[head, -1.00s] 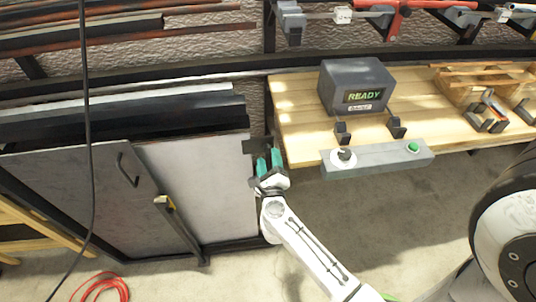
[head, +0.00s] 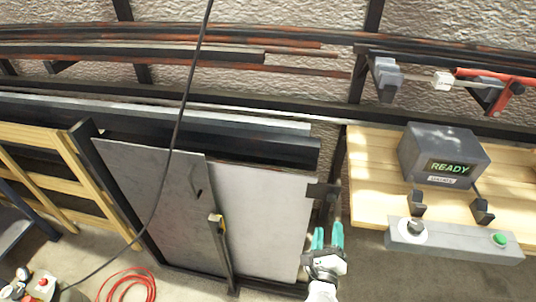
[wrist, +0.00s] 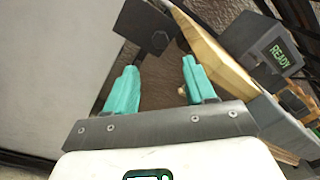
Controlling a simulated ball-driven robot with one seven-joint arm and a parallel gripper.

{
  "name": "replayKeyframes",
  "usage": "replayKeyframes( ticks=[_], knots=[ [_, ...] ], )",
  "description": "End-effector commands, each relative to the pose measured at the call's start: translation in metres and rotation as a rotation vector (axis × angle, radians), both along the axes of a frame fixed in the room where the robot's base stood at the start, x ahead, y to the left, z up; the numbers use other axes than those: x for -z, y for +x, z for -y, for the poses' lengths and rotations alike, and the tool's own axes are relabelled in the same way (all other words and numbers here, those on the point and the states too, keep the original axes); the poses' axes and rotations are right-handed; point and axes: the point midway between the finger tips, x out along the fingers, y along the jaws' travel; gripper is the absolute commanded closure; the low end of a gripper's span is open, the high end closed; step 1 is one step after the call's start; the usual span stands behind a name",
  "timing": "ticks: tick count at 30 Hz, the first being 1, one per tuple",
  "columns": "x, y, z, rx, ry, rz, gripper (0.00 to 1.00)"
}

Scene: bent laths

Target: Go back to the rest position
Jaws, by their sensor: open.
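My gripper (head: 328,240) has teal fingers and is at the lower right of the grey cabinet in the head view, left of the workbench. The fingers are apart with nothing between them; they also show in the wrist view (wrist: 158,88). The white arm link below the gripper runs off the bottom edge of the head view. A dark bracket (head: 323,190) on the cabinet's right edge is just above the fingertips; it also shows in the wrist view (wrist: 148,28).
The cabinet (head: 262,215) has pale panels. The wooden bench (head: 375,190) holds a grey READY box (head: 445,155) and a control bar (head: 455,242) with a green button. A black cable (head: 178,125) hangs across the view. A red hose (head: 127,283) lies on the floor.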

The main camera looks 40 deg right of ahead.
Motion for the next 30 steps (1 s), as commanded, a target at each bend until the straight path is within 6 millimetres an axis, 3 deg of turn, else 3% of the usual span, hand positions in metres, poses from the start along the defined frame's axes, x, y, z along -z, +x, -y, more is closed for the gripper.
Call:
replayKeyframes(
  ticks=[6,11,15,20,24,30],
  knots=[
    [-0.001,0.001,0.000,-0.008,-0.006,-0.002,0.45],
    [-0.021,0.028,-0.019,-0.182,-0.133,-0.064,0.45],
    [-0.044,0.061,-0.060,-0.461,-0.360,-0.192,0.45],
    [-0.050,0.081,-0.114,-0.778,-0.649,-0.379,0.45],
    [-0.037,0.078,-0.155,-1.036,-0.898,-0.566,0.45],
    [-0.005,0.045,-0.185,-1.380,-1.221,-0.876,0.45]
  ],
)
